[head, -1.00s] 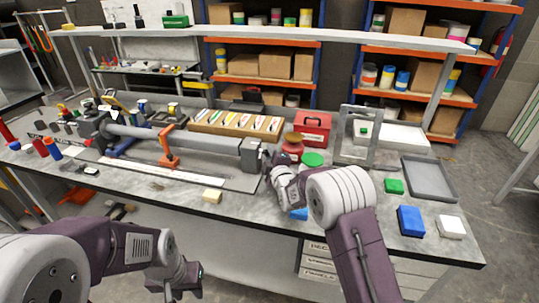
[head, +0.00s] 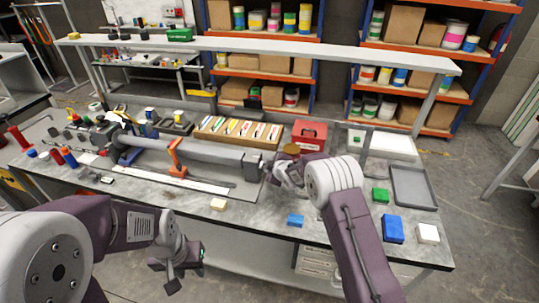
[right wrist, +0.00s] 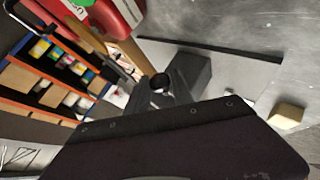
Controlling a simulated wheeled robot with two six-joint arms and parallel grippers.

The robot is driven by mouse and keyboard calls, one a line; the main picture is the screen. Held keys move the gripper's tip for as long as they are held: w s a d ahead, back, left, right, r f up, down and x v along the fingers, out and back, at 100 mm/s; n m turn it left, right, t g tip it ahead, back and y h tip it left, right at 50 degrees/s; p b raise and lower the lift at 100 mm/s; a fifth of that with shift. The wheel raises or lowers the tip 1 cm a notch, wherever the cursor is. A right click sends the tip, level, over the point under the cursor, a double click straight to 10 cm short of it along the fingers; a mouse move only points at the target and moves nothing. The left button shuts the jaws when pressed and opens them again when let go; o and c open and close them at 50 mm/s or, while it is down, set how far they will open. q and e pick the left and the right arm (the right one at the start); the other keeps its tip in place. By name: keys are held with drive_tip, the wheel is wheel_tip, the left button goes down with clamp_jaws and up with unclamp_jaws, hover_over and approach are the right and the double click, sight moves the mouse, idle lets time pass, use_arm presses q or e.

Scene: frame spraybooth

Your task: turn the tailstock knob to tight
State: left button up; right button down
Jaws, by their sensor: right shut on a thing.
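The tailstock (head: 251,163) is a grey block at the right end of the long grey tube (head: 190,150) on the bench fixture. My right gripper (head: 268,174) is at the tailstock's right end, shut on the tailstock knob. The hand hides the knob in the head view. In the right wrist view a dark round knob end (right wrist: 160,82) shows at the fingers, beside the grey tailstock block (right wrist: 190,72). The knob's turn angle cannot be read. My left gripper (head: 183,272) hangs low in front of the bench, away from the fixture; its jaw gap is unclear.
A red box (head: 309,135) and a tray of coloured cards (head: 238,132) stand behind the fixture. A grey tray (head: 413,187) is at the right. A raised shelf (head: 270,53) spans the back.

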use_arm(q)
drive_tip(key=shift+r+p, duration=1.4)
drive_tip(key=shift+r, duration=0.75)
use_arm(e)
drive_tip(key=shift+g, duration=0.4)
drive_tip(key=c, duration=1.1)
unclamp_jaws()
use_arm(q)
wheel_tip(320, 180, down, 2)
drive_tip(key=shift+b, duration=0.95)
use_arm(e)
drive_tip(key=v, duration=0.9)
drive_tip(key=shift+d, duration=0.1)
drive_tip(key=shift+w, duration=0.1)
